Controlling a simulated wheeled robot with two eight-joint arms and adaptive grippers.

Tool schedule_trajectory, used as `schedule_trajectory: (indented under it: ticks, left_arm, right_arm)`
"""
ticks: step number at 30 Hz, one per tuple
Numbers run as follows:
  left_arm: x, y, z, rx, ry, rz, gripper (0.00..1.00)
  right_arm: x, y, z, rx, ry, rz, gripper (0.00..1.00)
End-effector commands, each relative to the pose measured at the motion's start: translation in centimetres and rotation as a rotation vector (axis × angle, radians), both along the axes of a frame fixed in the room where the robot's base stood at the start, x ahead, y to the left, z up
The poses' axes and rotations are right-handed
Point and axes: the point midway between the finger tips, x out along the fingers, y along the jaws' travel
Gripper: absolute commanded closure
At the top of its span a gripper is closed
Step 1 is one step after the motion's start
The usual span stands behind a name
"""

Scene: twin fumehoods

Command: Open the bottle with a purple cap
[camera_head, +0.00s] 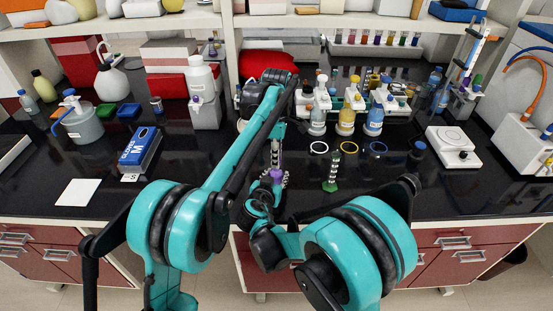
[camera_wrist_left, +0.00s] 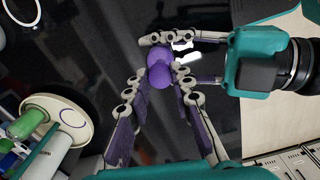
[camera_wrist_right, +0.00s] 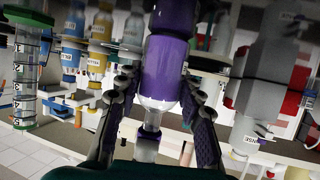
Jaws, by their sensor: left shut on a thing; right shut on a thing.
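A bottle with a purple body (camera_wrist_right: 168,65) and clear shoulder stands between the two fingers of my right gripper (camera_wrist_right: 163,90), which is shut on it. The right wrist view is upside down, so its neck points to the bottom of the picture. In the left wrist view, the purple cap (camera_wrist_left: 159,72) sits between the fingertips of my left gripper (camera_wrist_left: 160,84), which is shut on it. In the head view, the left gripper (camera_head: 275,158) comes down from above to the purple piece (camera_head: 277,174). I cannot tell whether cap and neck touch.
A green-based graduated cylinder (camera_head: 333,172) stands close to the right of my grippers. Behind it are rings and capped bottles, one blue (camera_head: 374,118) and one yellow (camera_head: 346,118). A white stirrer (camera_head: 453,147) stands at right. The dark bench's front left is mostly clear.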

Motion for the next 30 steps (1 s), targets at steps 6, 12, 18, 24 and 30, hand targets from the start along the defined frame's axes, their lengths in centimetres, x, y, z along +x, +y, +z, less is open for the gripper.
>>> schedule_trajectory:
  ticks: [6, 12, 18, 24, 30]
  left_arm:
    - [0.0, 0.0, 0.7, 0.0, 0.0, 0.0, 1.0]
    - [0.0, 0.0, 0.8, 0.0, 0.0, 0.0, 1.0]
    - [0.0, 0.0, 1.3, 0.0, 0.0, 0.0, 1.0]
    - [0.0, 0.0, 3.9, 0.0, 0.0, 0.0, 1.0]
    - [0.0, 0.0, 4.8, 0.0, 0.0, 0.0, 1.0]
  right_arm:
    - [0.0, 0.0, 0.0, 0.0, 0.0, 0.0, 1.0]
    - [0.0, 0.0, 0.0, 0.0, 0.0, 0.0, 1.0]
    - [0.0, 0.0, 0.0, 0.0, 0.0, 0.0, 1.0]
    - [0.0, 0.0, 0.0, 0.0, 0.0, 0.0, 1.0]
    - [0.0, 0.0, 0.0, 0.0, 0.0, 0.0, 1.0]
